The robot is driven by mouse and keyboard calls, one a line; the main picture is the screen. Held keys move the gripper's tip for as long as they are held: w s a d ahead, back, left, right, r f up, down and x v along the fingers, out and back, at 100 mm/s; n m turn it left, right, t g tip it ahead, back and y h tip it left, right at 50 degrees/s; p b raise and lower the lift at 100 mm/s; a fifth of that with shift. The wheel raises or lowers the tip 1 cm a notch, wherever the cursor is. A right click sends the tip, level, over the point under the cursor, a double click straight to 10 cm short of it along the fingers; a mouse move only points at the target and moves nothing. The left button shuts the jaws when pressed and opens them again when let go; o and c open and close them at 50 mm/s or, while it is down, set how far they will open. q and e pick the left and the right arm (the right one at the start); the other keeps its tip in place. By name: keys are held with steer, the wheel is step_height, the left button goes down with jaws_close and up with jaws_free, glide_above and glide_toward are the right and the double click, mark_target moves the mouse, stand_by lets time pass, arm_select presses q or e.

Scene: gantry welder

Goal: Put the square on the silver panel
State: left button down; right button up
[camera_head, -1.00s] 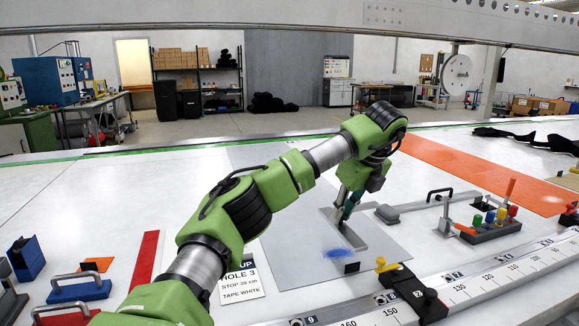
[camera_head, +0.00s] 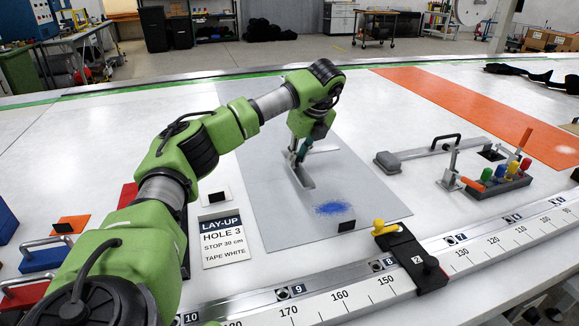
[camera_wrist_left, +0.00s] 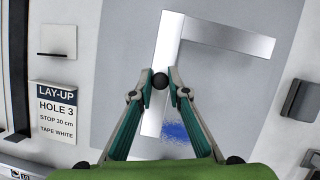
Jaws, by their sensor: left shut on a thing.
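The square is a silver metal L (camera_wrist_left: 225,38), with a dark round knob (camera_wrist_left: 159,81) on its long leg. My left gripper (camera_wrist_left: 159,84) is shut on this knob, with a fingertip on each side. In the head view the square (camera_head: 303,177) is under my left gripper (camera_head: 298,157), over the grey silver panel (camera_head: 262,185). I cannot tell whether it touches the panel or hangs just above it. A blue speckled patch (camera_head: 330,208) lies on the panel, near the end of the long leg. My right gripper is not in view.
A lay-up card (camera_head: 225,241) lies left of the panel. A clamp with a grey foot (camera_head: 387,162) and a black handle stands to the right, near colored knobs (camera_head: 500,172). A ruler rail (camera_head: 340,298) with a black stop (camera_head: 412,258) runs along the front.

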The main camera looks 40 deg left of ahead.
arm_select(q)
steer(key=shift+s+a+f, duration=0.25)
steer(key=shift+a+f, duration=0.6)
steer(key=shift+f, duration=0.2)
steer(key=shift+s+a+f+p, duration=0.15)
steer(key=shift+f+p, duration=0.2)
steer(key=shift+f, duration=0.6)
steer(key=shift+w+a+f+p, duration=0.1)
steer(key=shift+f+p, duration=0.2)
steer(key=shift+f, duration=0.6)
steer(key=c, duration=2)
jaws_free()
steer(key=shift+o, duration=0.2)
steer(key=b+v, duration=0.1)
steer(key=v, duration=1.1)
